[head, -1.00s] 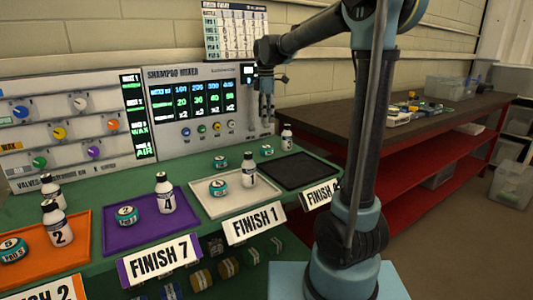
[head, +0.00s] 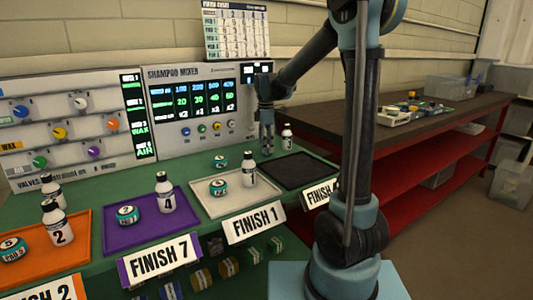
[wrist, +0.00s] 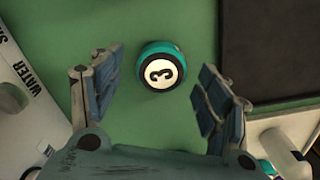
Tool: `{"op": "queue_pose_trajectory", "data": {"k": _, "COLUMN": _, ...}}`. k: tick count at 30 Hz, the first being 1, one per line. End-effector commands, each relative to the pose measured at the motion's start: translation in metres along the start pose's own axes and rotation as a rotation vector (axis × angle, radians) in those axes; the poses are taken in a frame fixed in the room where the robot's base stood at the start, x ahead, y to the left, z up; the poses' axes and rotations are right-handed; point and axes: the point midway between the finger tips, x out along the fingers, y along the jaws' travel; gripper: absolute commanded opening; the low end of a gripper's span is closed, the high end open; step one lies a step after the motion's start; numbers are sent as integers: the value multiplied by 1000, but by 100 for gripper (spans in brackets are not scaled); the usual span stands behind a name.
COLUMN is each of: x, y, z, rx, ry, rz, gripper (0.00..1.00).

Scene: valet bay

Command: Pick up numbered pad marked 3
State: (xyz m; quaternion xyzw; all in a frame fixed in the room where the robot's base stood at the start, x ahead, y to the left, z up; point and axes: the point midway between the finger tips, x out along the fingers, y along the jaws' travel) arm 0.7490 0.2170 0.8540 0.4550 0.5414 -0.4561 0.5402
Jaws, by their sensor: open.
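The numbered pad marked 3 (wrist: 161,70) is a small teal round tin with a white top and a black 3. It stands on the green bench top in the wrist view. My gripper (wrist: 160,76) is open, with one blue-padded finger on each side of the pad and a gap to both. In the head view my gripper (head: 267,146) points down over the back of the bench, in front of the shampoo mixer, and hides the pad there.
A white bottle (head: 287,136) stands close to the right of my gripper. The black tray (head: 300,170) lies in front of it. The mixer (head: 205,105) rises behind. Another teal pad (head: 220,161) stands to the left. Trays with bottles and pads line the bench.

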Motion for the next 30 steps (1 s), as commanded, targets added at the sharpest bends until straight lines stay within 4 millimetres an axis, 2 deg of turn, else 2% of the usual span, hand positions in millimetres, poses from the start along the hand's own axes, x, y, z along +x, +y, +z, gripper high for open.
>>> {"op": "queue_pose_trajectory", "data": {"k": 4, "x": 12, "y": 0, "z": 0, "rx": 0, "ry": 0, "rz": 0, "gripper": 69}}
{"op": "queue_pose_trajectory", "data": {"k": 12, "x": 14, "y": 0, "z": 0, "rx": -1, "ry": 0, "rz": 0, "gripper": 69}}
{"op": "queue_pose_trajectory", "data": {"k": 17, "x": 14, "y": 0, "z": -1, "rx": -1, "ry": 0, "rz": 0, "gripper": 33}}
{"op": "queue_pose_trajectory", "data": {"k": 18, "x": 14, "y": 0, "z": -1, "rx": -1, "ry": 0, "rz": 0, "gripper": 29}}
{"op": "queue_pose_trajectory", "data": {"k": 30, "x": 10, "y": 0, "z": -1, "rx": -2, "ry": 0, "rz": 0, "gripper": 29}}
